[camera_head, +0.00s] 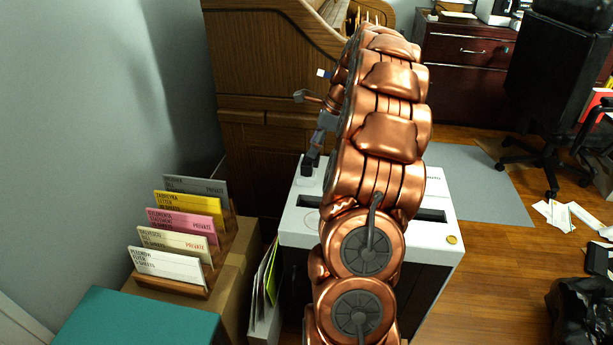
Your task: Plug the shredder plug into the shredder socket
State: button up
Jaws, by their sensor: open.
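The shredder (298,226) is a white-topped box with dark sides and a dark slot across its top, in the middle of the head view. My copper arm crosses in front of it and hides much of its top. My gripper (314,137) is open, at the back left of the shredder and partly hidden by the arm. A small black piece (308,166) shows at the shredder's back left corner, below the gripper. I cannot tell whether it is the plug or a fingertip. I cannot make out the socket.
A wooden rack (229,230) with coloured cards stands on a cardboard box at the left, near a teal box (150,318). A wooden roll-top desk (265,75) stands behind. An office chair (548,150) and scattered papers are at the right, with open floor between.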

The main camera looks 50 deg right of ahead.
aim_at(308, 163)
jog(key=shift+s+b+x, duration=0.2)
jog(key=shift+b+x, duration=0.15)
jog(key=shift+x, duration=1.6)
jog(key=shift+s+b+x, duration=0.25)
jog(key=shift+b+x, duration=0.1)
jog(key=shift+x, duration=1.6)
jog(key=shift+f, duration=0.1)
grip_shut()
